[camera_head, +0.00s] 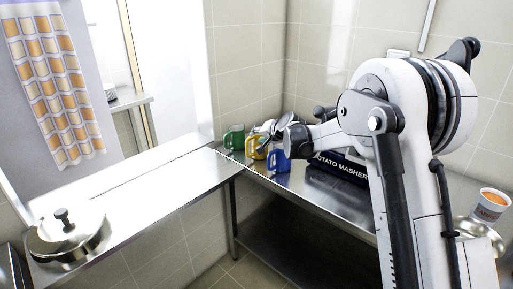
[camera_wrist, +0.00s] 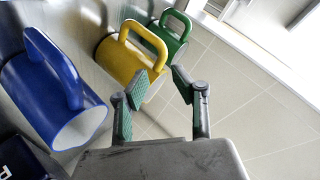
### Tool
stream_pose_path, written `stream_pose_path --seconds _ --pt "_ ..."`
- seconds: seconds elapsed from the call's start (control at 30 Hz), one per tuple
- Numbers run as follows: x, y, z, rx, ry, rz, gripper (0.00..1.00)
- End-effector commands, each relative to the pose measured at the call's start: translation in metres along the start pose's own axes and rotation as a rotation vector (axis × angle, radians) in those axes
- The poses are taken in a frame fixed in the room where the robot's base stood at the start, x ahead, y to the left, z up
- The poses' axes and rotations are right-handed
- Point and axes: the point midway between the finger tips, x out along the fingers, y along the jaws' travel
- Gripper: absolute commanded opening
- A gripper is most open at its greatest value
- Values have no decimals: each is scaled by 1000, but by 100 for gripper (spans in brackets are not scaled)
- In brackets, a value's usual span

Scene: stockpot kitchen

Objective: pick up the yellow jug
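The yellow jug (camera_head: 254,151) stands on the metal counter between a green mug and a blue mug in the head view. In the wrist view the yellow jug (camera_wrist: 112,62) shows its body and its handle, which reaches toward my fingers. My gripper (camera_wrist: 160,86) is open, with its green-padded fingers apart and nothing visibly held. The fingertips are close to the jug's handle and rim; I cannot tell whether they touch. In the head view my gripper (camera_head: 268,128) is over the jug and hides part of it.
The blue mug (camera_wrist: 58,95) is close on the left in the wrist view, and the green mug (camera_wrist: 170,40) is just beyond the yellow jug. A dark box marked "POTATO MASHER" (camera_head: 340,166) lies right of the mugs. A lidded pot (camera_head: 65,238) stands on the left counter, otherwise clear.

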Motion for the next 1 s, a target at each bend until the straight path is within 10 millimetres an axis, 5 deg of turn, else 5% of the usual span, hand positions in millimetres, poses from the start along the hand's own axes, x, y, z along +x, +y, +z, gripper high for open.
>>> stream_pose_path --seconds 0.7,1.0 --pt "66 -3 8 -1 0 0 25" --pt "71 -3 8 0 0 0 25"
